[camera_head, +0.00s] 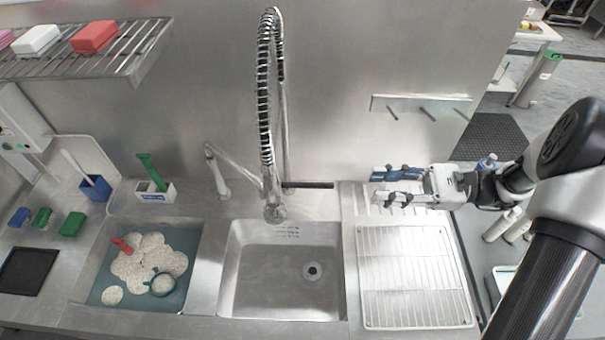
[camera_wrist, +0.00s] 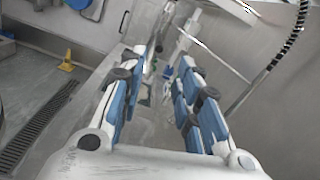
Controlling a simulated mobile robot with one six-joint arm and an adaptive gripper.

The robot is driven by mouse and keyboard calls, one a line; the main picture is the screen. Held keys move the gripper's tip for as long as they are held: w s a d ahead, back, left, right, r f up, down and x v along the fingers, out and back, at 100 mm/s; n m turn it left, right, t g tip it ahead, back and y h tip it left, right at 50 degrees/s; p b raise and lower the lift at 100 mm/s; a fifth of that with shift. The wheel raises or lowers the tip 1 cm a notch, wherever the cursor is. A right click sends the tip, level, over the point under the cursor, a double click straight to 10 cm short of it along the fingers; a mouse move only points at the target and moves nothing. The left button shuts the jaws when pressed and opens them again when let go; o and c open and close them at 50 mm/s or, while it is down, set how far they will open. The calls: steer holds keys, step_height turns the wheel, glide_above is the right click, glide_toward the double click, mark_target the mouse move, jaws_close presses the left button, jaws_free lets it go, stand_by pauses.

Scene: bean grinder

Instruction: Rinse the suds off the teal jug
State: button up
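The teal jug (camera_head: 152,286) sits low in the left basin (camera_head: 192,262), with white suds in its mouth and more suds around it. It is partly hidden by the suds and water. The spray tap (camera_head: 275,212) hangs over the empty right basin (camera_head: 285,300), and no water is seen flowing from it. My gripper (camera_head: 375,186) is open and empty, above the back of the drainboard, right of the tap and far from the jug. Its two blue-padded fingers stand apart in the wrist view (camera_wrist: 160,72).
A wire rack (camera_head: 415,290) lies on the right drainboard. A red item (camera_head: 122,245) pokes out of the suds. A blue holder (camera_head: 95,188) and a white caddy with a green brush (camera_head: 150,172) stand behind the left basin. A hook rail (camera_head: 420,106) is on the wall.

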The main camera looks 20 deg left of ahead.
mark_target(279, 185)
steer(key=p+x, duration=0.1)
steer(key=x, duration=1.6)
steer(key=shift+s, duration=0.15)
steer(key=shift+c, duration=0.3)
jaws_close()
